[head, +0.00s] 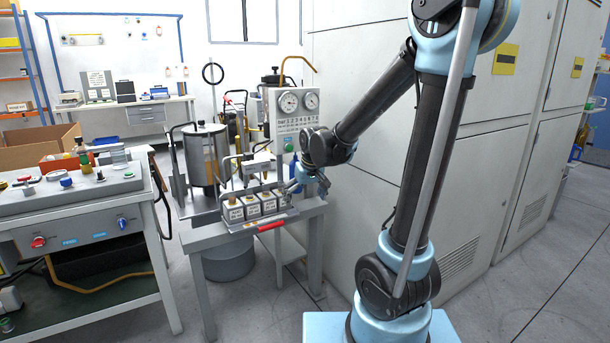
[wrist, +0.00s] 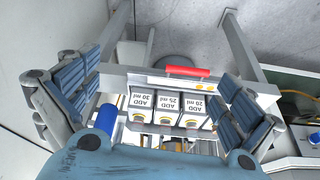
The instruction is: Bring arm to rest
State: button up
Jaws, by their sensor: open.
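My gripper (head: 293,188) is at the end of my bent arm, close to the right end of a tray of labelled containers in the head view. In the wrist view its two blue-padded fingers are spread wide apart, and my gripper (wrist: 160,98) is open with nothing held between the pads. The white containers (head: 252,206) stand in a row on the small table.
The small grey table (head: 205,237) also carries a metal cylinder (head: 208,155) and a gauge panel (head: 295,108) at the back. A control console (head: 75,190) stands at the left. Large grey cabinets (head: 375,180) rise behind my arm. Floor at the lower right is clear.

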jog(key=s+d+r+m+h, duration=0.1)
jog(key=s+d+r+m, duration=0.1)
jog(key=s+d, duration=1.05)
jog(key=s+d+f+m+g, duration=0.1)
jog(key=s+d+f, duration=0.4)
jog(key=s, duration=0.7)
jog(key=shift+s+d+m+h, duration=0.3)
jog(key=shift+d+m, duration=0.5)
jog(key=shift+d, duration=0.35)
jog(key=shift+f, duration=0.1)
jog(key=shift+w+f+g, duration=0.2)
jog(key=shift+w+g, duration=0.1)
jog(key=shift+w, duration=0.15)
